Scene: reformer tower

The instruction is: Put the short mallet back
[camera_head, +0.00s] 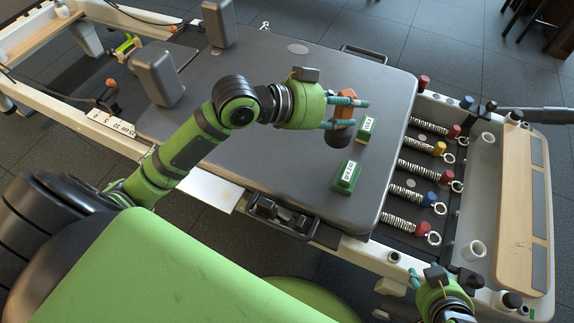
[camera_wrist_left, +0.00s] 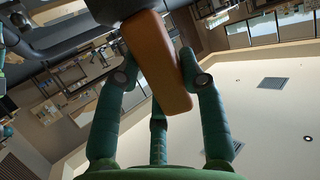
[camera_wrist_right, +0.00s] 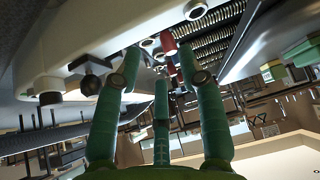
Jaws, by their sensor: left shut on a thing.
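My left gripper (camera_head: 352,113) is shut on the short mallet, over the dark grey carriage top. The mallet's orange-brown handle (camera_wrist_left: 158,65) is between the fingers in the left wrist view, and its dark head is at the top edge. In the head view the dark mallet head (camera_head: 337,137) hangs below the fingers; I cannot tell if it touches the surface. Two green labelled blocks, one (camera_head: 366,128) just right of the mallet and one (camera_head: 347,177) nearer me, stand on the carriage. My right gripper (camera_wrist_right: 160,82) is open and empty near the reformer's front right corner.
The padded carriage (camera_head: 270,110) has two upright shoulder rests (camera_head: 157,78) at its left. Several springs (camera_head: 420,165) with coloured ends lie right of it. A wooden footboard (camera_head: 530,215) is at the far right.

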